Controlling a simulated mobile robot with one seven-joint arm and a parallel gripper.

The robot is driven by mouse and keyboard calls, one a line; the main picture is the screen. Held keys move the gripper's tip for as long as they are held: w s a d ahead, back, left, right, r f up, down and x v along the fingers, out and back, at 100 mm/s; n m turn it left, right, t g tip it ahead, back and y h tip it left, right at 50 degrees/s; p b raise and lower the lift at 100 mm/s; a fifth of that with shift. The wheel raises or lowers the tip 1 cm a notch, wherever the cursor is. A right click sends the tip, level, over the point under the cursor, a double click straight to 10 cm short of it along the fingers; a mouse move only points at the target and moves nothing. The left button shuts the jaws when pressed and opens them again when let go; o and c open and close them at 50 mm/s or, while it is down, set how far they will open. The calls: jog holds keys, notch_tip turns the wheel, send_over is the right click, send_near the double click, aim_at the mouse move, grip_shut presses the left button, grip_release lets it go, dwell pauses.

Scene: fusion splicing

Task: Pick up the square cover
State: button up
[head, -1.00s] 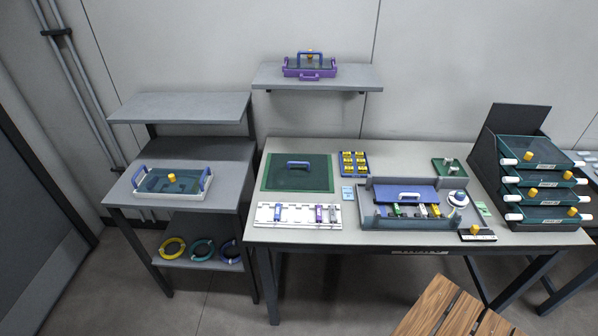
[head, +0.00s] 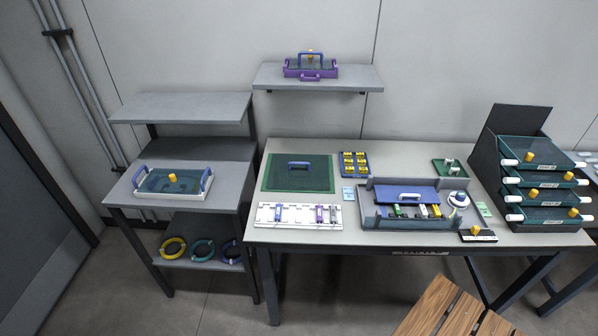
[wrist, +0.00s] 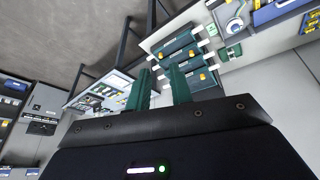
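A flat green square cover (head: 285,181) with a dark blue bar handle on top lies at the left back of the main table. A blue rectangular lid (head: 390,192) with a white handle sits on the grey box right of it. My gripper shows only in the wrist view (wrist: 160,84). Its two green fingers stand apart with nothing between them. It is away from the green square cover, which I cannot make out in the wrist view.
A white strip holder (head: 297,222) lies in front of the cover and a blue tray of yellow pieces (head: 342,171) right of it. A drawer rack (head: 491,146) stands at the right. A wooden stool (head: 436,305) is in front. A shelf (head: 350,77) hangs above the table.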

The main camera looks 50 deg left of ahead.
jog(key=w+a+f+n+y, duration=0.1)
jog(key=w+a+n, duration=0.2)
jog(key=w+a, duration=0.65)
jog(key=w+a+f+n+y, duration=0.1)
jog(key=w+a+n, duration=0.4)
jog(key=a, duration=0.7)
jog(key=w+a+f+n+g, duration=0.15)
jog(key=a+f, duration=0.25)
jog(key=a, duration=0.5)
jog(key=w+a+f+n+y, duration=0.1)
jog(key=w+a+f+n, duration=0.15)
jog(key=a, duration=0.75)
jog(key=w+a+f+n+g, duration=0.1)
jog(key=a+f, duration=0.3)
jog(key=a, duration=0.5)
jog(key=n+g, duration=0.4)
jog(key=n, duration=0.6)
send_near(300, 163)
jog(key=shift+y, duration=0.4)
jog(key=x, duration=0.2)
jog(key=d+x, duration=0.1)
jog(key=x, duration=0.2)
jog(key=shift+f, duration=0.2)
jog(key=shift+a+x, duration=0.15)
jog(key=shift+x, duration=1.25)
jog(key=shift+a+x, duration=0.1)
jog(key=shift+x, duration=1.3)
jog(key=shift+w+r, duration=0.15)
jog(key=shift+c, duration=0.2)
